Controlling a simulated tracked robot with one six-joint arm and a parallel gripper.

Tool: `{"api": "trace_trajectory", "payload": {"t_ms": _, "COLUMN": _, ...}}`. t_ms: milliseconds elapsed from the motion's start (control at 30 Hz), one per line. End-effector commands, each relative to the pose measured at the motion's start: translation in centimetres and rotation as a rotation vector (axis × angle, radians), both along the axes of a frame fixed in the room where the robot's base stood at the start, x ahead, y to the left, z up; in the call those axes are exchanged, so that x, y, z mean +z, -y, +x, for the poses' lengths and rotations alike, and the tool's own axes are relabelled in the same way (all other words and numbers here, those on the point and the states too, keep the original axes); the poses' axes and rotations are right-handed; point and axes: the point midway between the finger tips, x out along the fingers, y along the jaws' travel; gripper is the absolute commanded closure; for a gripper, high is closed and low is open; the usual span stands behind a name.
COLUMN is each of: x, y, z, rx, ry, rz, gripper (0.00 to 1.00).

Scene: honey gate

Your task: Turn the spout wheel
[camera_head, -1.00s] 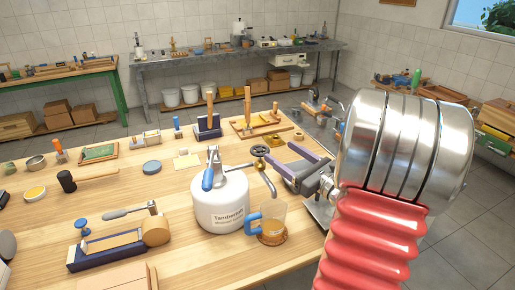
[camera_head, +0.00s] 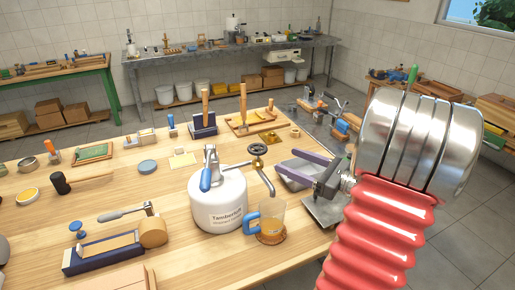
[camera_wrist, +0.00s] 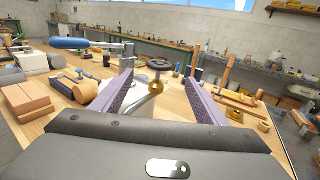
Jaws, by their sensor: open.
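The spout wheel (camera_head: 258,150) is a small dark handwheel above the curved metal spout (camera_head: 263,177) of the white canister (camera_head: 219,203). In the wrist view the wheel (camera_wrist: 159,65) appears between and beyond my two purple fingers, with nothing gripped. My gripper (camera_head: 285,160) is open, just right of the wheel and apart from it in the head view. A clear cup (camera_head: 271,219) with a blue handle stands below the spout, with amber liquid low in it. The canister's blue-handled lever (camera_head: 207,178) is on its top; its blue handle (camera_wrist: 70,43) reaches left in the wrist view.
Behind the wheel are a wooden tray with an upright handle (camera_head: 244,108) and a blue block tool (camera_head: 203,124). A wooden roller tool (camera_head: 153,231) lies left of the canister.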

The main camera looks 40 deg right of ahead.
Motion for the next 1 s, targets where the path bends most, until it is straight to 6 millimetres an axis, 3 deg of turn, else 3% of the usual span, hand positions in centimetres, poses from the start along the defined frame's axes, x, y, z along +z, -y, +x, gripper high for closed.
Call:
{"api": "trace_trajectory", "payload": {"t_ms": 800, "x": 0.0, "y": -2.8, "z": 10.3, "rx": 0.003, "ry": 0.0, "rz": 0.0, "gripper": 0.33}}
{"api": "trace_trajectory", "payload": {"t_ms": 1000, "x": 0.0, "y": -3.2, "z": 12.1, "rx": 0.002, "ry": 0.0, "rz": 0.0, "gripper": 0.33}}
